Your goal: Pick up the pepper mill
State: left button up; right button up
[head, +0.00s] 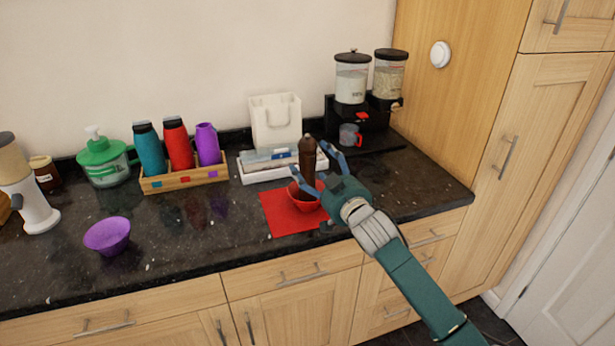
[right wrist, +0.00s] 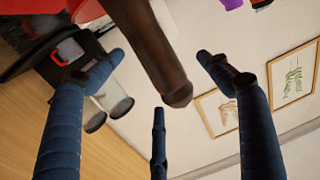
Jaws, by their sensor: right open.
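The pepper mill (head: 307,158) is dark brown and stands upright on the counter side of the red bowl (head: 308,203). I cannot tell whether its base is inside the bowl or behind it. My right gripper (head: 315,168) reaches in from the right with its blue fingers spread around the mill. In the right wrist view the mill (right wrist: 150,45) runs between the open fingers of the right gripper (right wrist: 160,75), with gaps visible beside it. My left gripper is in neither view.
A red mat (head: 280,213) lies under the bowl. White boxes or books (head: 262,165) and a white bag-like holder (head: 275,122) stand behind. The cereal dispenser (head: 352,78) and a cup (head: 349,135) are at back right. Bottles in a wooden rack (head: 185,180) and a purple bowl (head: 107,236) are left.

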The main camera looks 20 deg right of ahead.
jog(key=w, duration=0.4)
jog(key=shift+f+p, duration=0.15)
jog(key=shift+p, duration=0.2)
jog(key=shift+c, duration=0.6)
jog(key=c, duration=1.7)
jog(key=shift+c, duration=0.4)
